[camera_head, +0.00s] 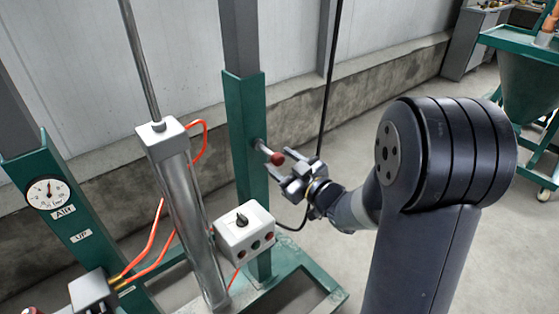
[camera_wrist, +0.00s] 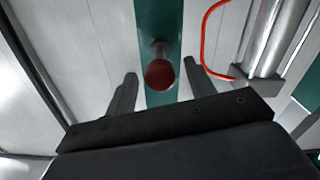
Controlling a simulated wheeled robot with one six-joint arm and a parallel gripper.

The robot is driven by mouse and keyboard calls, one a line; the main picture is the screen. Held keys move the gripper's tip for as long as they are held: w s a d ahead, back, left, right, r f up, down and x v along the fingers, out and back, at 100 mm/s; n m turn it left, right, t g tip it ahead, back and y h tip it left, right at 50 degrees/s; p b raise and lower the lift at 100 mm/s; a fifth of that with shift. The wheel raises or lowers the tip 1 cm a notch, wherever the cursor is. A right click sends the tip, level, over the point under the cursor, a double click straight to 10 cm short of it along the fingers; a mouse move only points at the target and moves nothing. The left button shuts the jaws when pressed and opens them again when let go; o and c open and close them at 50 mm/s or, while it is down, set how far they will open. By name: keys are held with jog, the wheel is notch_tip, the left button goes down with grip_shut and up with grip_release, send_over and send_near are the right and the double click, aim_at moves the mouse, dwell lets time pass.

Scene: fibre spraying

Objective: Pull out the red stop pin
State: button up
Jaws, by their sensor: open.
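The red stop pin (camera_head: 276,158) has a red ball knob on a metal shank that sticks out of the green post (camera_head: 247,135). In the wrist view its knob (camera_wrist: 159,74) shows between my two fingers, with the shank behind it against the green post. My gripper (camera_head: 287,171) is open and empty of any grip. Its fingers (camera_wrist: 160,85) stand to the left and right of the knob, with a gap on each side. I cannot tell how deep the knob sits between the fingertips.
A silver cylinder (camera_head: 190,205) with an orange-red hose stands left of the post. A white control box (camera_head: 244,232) with a black knob is below the pin. A black cable (camera_head: 330,85) hangs behind my gripper. A green hopper (camera_head: 528,85) stands at the far right.

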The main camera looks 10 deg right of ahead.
aim_at(271, 154)
jog(key=v, duration=0.9)
jog(key=shift+s+d, duration=0.2)
jog(key=shift+s, duration=0.05)
jog(key=x, duration=1.4)
jog(key=shift+w+a+p, duration=0.1)
jog(key=shift+p, duration=0.25)
